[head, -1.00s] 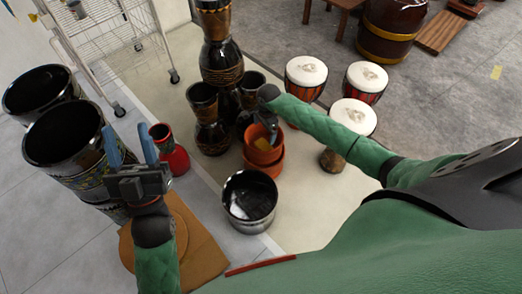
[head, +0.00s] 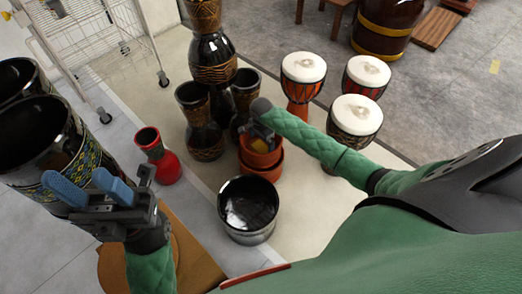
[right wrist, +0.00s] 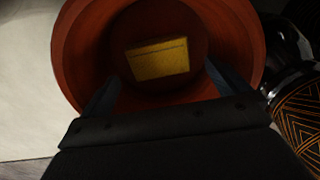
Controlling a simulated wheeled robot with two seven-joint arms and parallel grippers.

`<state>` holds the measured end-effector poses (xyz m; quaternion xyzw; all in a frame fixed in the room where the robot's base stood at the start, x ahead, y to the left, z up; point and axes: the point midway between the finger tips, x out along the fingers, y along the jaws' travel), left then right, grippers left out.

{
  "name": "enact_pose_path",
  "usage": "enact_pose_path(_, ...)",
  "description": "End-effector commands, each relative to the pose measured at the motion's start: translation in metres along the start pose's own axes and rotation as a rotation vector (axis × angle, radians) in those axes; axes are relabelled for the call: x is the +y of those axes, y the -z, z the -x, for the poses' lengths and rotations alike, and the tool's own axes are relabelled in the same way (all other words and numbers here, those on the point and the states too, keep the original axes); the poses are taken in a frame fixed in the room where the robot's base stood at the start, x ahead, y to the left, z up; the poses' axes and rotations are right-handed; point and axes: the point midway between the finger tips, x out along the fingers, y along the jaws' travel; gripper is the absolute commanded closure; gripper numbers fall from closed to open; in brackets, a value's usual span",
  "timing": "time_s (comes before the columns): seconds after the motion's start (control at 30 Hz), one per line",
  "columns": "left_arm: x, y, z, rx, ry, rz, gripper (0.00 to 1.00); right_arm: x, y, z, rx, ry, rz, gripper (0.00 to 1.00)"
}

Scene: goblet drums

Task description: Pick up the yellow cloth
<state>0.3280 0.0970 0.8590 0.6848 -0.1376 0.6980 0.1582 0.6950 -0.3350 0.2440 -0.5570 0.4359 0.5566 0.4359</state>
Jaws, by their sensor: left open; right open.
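The yellow cloth (right wrist: 158,59) lies flat inside an orange-red pot (right wrist: 82,55), seen from above in the right wrist view. My right gripper (right wrist: 160,85) is open at the pot's mouth, with one finger on each side and the cloth between and beyond the fingertips. It does not touch the cloth as far as I can see. My left gripper (head: 92,188) is open and empty at the lower left, near a large dark drum.
A black shiny pot (head: 248,215) stands just in front of the orange pots. Dark goblet drums (head: 200,125) stand behind them, and white-topped drums (head: 356,115) to the right. A red vase (head: 160,160) and a large dark drum (head: 50,150) are at the left.

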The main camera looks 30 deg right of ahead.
Motion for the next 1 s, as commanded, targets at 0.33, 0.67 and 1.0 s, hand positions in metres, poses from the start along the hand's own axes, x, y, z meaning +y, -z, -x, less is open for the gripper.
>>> enact_pose_path(0.33,0.002,-0.002,0.007,0.008,0.010,0.028,0.52,0.001,-0.002,-0.040,-0.002,-0.001,-0.001,0.00)
enact_pose_path(0.67,0.003,-0.003,0.005,0.013,0.011,0.034,0.52,0.001,-0.001,-0.044,0.000,0.000,0.000,0.00)
enact_pose_path(1.0,0.003,-0.002,0.007,0.009,0.013,0.032,0.52,0.001,-0.001,-0.044,0.000,0.000,0.000,0.41)
